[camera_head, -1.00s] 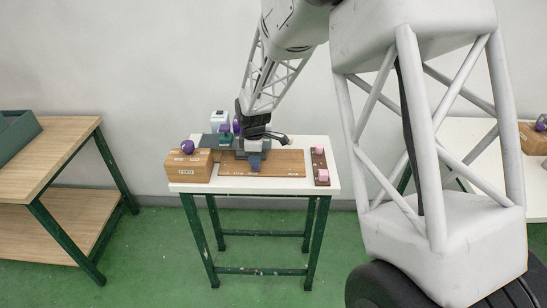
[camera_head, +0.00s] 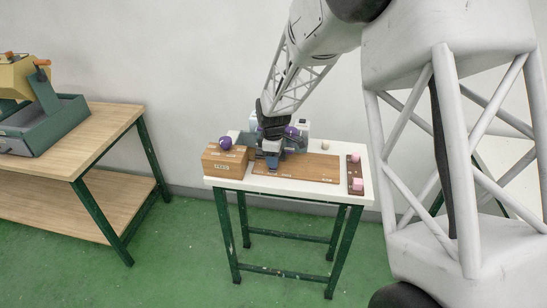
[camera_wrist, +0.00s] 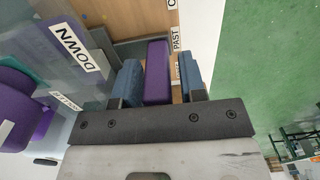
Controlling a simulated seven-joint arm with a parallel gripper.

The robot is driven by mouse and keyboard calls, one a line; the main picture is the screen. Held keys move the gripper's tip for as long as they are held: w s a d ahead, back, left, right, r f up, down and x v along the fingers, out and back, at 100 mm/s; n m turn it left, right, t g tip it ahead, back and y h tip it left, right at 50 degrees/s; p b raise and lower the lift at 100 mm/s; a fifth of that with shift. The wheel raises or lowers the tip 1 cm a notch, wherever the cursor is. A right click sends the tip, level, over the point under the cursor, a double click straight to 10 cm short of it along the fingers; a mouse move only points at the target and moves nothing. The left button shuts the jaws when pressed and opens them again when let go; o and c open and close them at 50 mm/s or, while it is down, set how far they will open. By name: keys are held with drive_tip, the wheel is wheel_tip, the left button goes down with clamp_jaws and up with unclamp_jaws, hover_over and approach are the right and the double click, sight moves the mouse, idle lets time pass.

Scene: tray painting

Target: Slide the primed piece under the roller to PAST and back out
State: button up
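My gripper (camera_head: 272,166) is low over the left part of the brown board, near the FEED box. In the wrist view its two blue fingers (camera_wrist: 160,80) stand on either side of a purple piece (camera_wrist: 157,72). A narrow strip of board and label shows between the piece and the right finger, so the fingers look apart from it there. The PAST label (camera_wrist: 175,38) lies just beyond the piece on the board (camera_head: 310,167). The roller unit, with a DOWN label (camera_wrist: 74,48), is close on the left in the wrist view. The roller is mostly hidden by my wrist in the head view.
A wooden FEED box (camera_head: 225,160) with a purple knob (camera_head: 225,142) stands at the left of the white table (camera_head: 300,196). A dark strip with pink blocks (camera_head: 355,172) lies at the right. A wooden bench (camera_head: 105,140) bears a green tray (camera_head: 45,140).

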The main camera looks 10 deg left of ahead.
drive_tip(key=shift+w+d, duration=0.1)
drive_tip(key=shift+d, duration=0.8)
drive_tip(key=d, duration=1.7)
wheel_tip(320, 180, up, 8)
drive_tip(key=s+d+r+m, duration=0.4)
drive_tip(key=s+d+r, duration=0.1)
drive_tip(key=s+r, duration=0.3)
drive_tip(key=shift+s+m+t, duration=0.3)
drive_tip(key=shift+s+m, duration=0.1)
drive_tip(key=shift+s, duration=0.5)
